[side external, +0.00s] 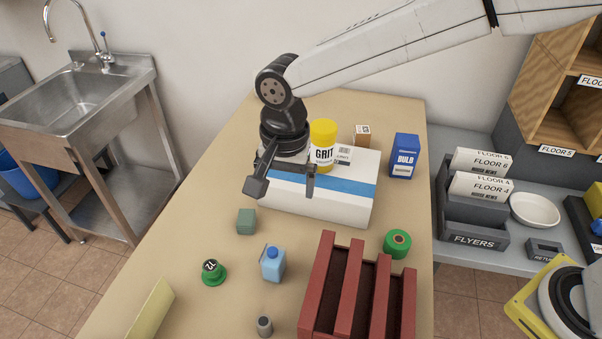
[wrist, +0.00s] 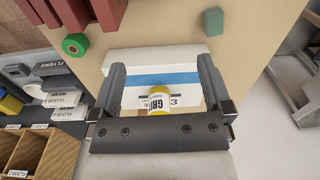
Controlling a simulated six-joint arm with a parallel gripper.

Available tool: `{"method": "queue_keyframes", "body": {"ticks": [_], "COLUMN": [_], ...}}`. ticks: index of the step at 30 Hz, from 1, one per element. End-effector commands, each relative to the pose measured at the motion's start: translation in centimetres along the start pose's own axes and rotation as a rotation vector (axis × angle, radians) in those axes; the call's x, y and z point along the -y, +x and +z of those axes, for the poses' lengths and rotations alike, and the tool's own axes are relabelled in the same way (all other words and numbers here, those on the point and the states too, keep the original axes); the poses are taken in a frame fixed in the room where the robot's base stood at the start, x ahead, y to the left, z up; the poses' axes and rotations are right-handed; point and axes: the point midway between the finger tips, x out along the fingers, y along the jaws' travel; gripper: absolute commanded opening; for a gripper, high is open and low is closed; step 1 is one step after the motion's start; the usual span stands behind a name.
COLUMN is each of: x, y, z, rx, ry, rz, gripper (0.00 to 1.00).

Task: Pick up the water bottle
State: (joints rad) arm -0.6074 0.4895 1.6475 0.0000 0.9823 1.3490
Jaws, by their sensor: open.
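No object is clearly labelled as a water bottle. A small light-blue jug-like container (side external: 272,263) stands upright on the table in front of my gripper in the side view and may be the bottle. A small grey capped container (side external: 265,326) stands at the front edge of that picture. My gripper (side external: 283,188) is open and empty, pointing down over the white parcel with a blue stripe (side external: 345,205). In the wrist view, its fingers (wrist: 160,72) frame the parcel (wrist: 135,62) and the yellow-lidded GRIT can (wrist: 158,101). The light-blue container is not visible in the wrist view.
A red slatted rack (side external: 318,290) stands right of the light-blue container. A green roll (side external: 397,244), green block (side external: 246,221) and green knobbed piece (side external: 213,272) lie around it. The GRIT can (side external: 323,148) and blue BULB box (side external: 404,156) are farther back.

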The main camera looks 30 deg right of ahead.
Motion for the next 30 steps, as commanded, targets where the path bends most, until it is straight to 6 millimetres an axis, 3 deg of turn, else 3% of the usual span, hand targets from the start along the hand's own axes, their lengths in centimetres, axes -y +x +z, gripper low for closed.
{"method": "queue_keyframes", "body": {"ticks": [8,22,30], "x": [2.6,2.1,2.1], "y": [0.8,10.3,11.8], "z": [3.2,2.9,2.9], "rx": [0.004,0.005,0.004], "ry": [0.083,0.083,0.082], "rz": [0.024,0.027,0.022], "gripper": [1.0,1.0,1.0]}}
